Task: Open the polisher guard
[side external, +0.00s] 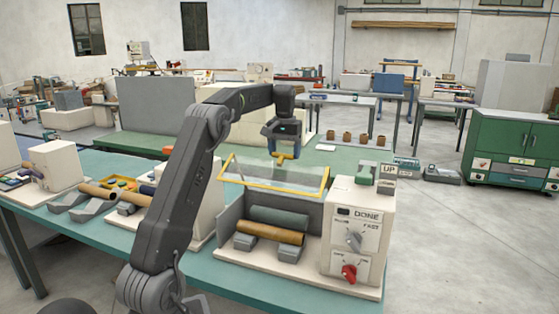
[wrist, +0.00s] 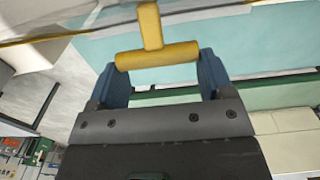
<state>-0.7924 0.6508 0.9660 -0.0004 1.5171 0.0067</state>
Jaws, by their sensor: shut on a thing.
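The polisher (side external: 300,268) stands on the teal bench, with a brown roller (side external: 268,233) and a dark green roller (side external: 280,217) in its open-fronted bay. Its guard (side external: 272,186) is a clear panel with a yellow frame. The guard is raised above the rollers, and its exact tilt is hard to tell. My gripper (side external: 284,150) is above the guard, with its blue fingers shut on the guard's yellow T-shaped handle (side external: 282,158). In the wrist view the handle's crossbar (wrist: 157,55) sits between the fingertips, and the stem runs to the panel edge.
A control box (side external: 357,235) with a DONE label, a grey knob (side external: 354,240) and a red knob (side external: 349,272) adjoins the bay on the right. Grey roller stands (side external: 92,208) are to the left. A green cabinet (side external: 515,148) stands at the far right.

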